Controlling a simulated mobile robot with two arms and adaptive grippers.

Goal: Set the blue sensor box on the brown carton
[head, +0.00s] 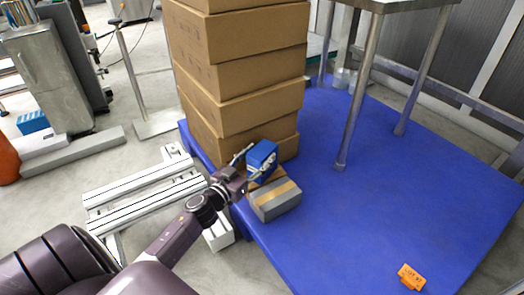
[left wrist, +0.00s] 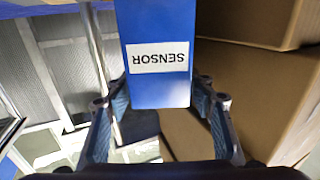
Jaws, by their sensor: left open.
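The blue sensor box (head: 262,154) stands at the front of the tall carton stack in the head view. In the left wrist view the sensor box (left wrist: 160,85) shows its white SENSOR label upside down. My left gripper (head: 250,164) is open, with one finger on either side of the box's near end. A small brown carton (head: 266,178) shows partly beneath the blue box, mostly hidden by the box and gripper. I cannot tell whether the two touch. My right gripper is not in view.
A grey box with tan tape (head: 277,203) lies just in front. The brown carton stack (head: 240,75) rises close behind. A metal-legged table (head: 385,5) stands at the back right. An orange tag-like object (head: 411,277) lies on the blue platform (head: 370,215), whose middle is clear.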

